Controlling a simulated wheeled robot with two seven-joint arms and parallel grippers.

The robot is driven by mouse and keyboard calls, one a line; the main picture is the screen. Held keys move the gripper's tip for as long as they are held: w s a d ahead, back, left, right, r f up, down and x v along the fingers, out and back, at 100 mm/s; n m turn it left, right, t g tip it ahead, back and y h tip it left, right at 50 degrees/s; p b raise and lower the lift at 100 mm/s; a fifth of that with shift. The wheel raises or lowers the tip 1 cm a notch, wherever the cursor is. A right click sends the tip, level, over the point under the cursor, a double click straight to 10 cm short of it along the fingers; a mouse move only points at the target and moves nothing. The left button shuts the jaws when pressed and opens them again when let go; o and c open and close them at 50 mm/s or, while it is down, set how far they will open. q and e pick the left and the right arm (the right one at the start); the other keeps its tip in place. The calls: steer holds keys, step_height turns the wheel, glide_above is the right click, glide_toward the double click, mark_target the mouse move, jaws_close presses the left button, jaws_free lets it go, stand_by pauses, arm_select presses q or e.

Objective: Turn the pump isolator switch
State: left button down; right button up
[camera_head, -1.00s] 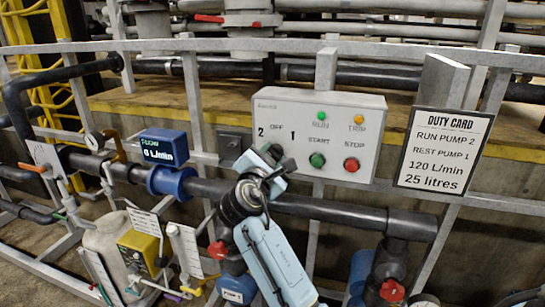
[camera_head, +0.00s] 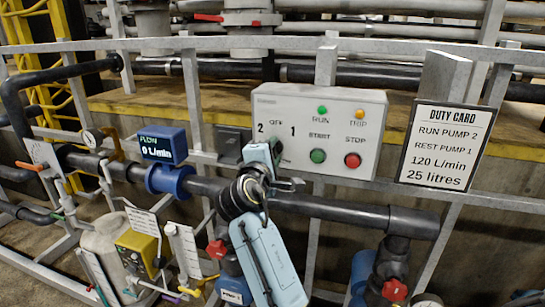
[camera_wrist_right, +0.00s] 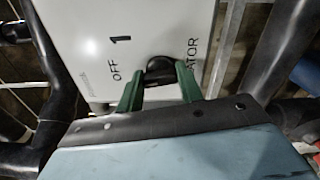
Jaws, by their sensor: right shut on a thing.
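The pump isolator switch is a black knob (camera_wrist_right: 160,67) on the left part of the grey control box (camera_head: 335,120), by the marks 2, OFF and 1. My right gripper (camera_head: 274,152) is at the box face and hides most of the knob in the head view. In the right wrist view, the green fingers of the right gripper (camera_wrist_right: 159,86) sit on either side of the knob and are shut on it. The knob's exact pointing is hard to tell. My left gripper is not in view.
The box also carries RUN and TRIP lamps, a green START button (camera_head: 318,156) and a red STOP button (camera_head: 353,160). A duty card (camera_head: 443,145) hangs at the right. A blue flow display (camera_head: 163,145) reads 0 L/min. Pipes (camera_head: 330,207) run below the box.

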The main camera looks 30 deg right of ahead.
steer(key=shift+m+b, duration=0.35)
steer(key=shift+m, duration=0.55)
steer(key=o, duration=1)
steer(key=v, duration=1.3)
steer(key=shift+a+p, duration=0.2)
steer(key=shift+p, duration=0.2)
steer(key=shift+s, duration=0.1)
